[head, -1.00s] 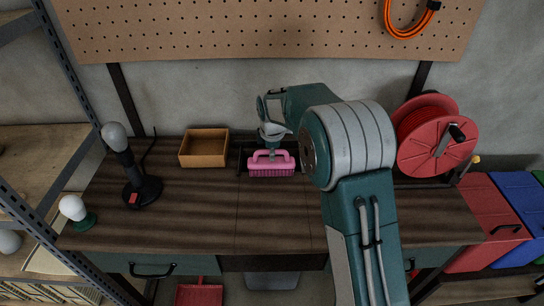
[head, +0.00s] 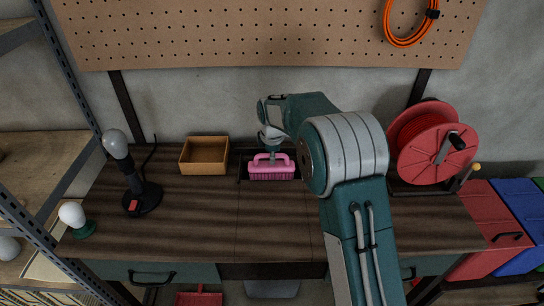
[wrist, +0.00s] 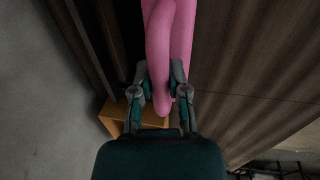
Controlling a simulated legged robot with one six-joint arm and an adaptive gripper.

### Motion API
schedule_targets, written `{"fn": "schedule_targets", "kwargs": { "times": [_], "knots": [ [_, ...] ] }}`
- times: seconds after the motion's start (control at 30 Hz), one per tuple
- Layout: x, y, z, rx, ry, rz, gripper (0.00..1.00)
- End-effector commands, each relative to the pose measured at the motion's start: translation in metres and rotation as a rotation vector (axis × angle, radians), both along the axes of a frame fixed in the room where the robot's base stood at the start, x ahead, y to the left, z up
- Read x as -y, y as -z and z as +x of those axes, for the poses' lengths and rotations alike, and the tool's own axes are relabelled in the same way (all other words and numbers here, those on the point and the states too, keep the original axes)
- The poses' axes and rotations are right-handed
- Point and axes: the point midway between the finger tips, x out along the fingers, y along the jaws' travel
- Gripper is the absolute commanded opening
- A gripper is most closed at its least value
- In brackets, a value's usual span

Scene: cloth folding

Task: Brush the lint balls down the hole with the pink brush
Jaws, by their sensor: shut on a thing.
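The pink brush (head: 271,169) is at the back middle of the dark wooden workbench, bristles down. It overlaps a dark rectangular hole (head: 244,160) in the bench top, and I cannot tell whether it touches anything. My gripper (head: 271,148) is above the brush and shut on its handle. In the wrist view my gripper (wrist: 160,92) has its two fingers on either side of the pink handle (wrist: 160,45). No lint balls can be made out; the brush and arm cover part of the hole.
An open wooden box (head: 204,156) stands left of the hole. A black lamp (head: 138,190) and a white bulb on a green base (head: 74,216) are further left. A red cable reel (head: 432,145) stands at the right. The front middle of the bench (head: 240,230) is clear.

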Motion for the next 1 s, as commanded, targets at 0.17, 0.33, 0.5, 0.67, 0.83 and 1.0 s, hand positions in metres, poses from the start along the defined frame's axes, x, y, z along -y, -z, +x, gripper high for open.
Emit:
{"fn": "schedule_targets", "kwargs": {
  "times": [0.17, 0.33, 0.5, 0.67, 0.83, 1.0],
  "knots": [
    [0.000, -0.003, -0.001, 0.002, 0.000, 0.000, 0.00],
    [0.000, -0.016, -0.009, 0.002, 0.000, 0.001, 0.00],
    [-0.001, -0.028, -0.017, 0.002, 0.000, 0.000, 0.00],
    [-0.001, -0.040, -0.024, 0.002, 0.000, 0.001, 0.00],
    [-0.001, -0.052, -0.032, 0.002, 0.000, 0.000, 0.00],
    [-0.001, -0.064, -0.039, 0.002, 0.000, 0.001, 0.00]
  ]
}}
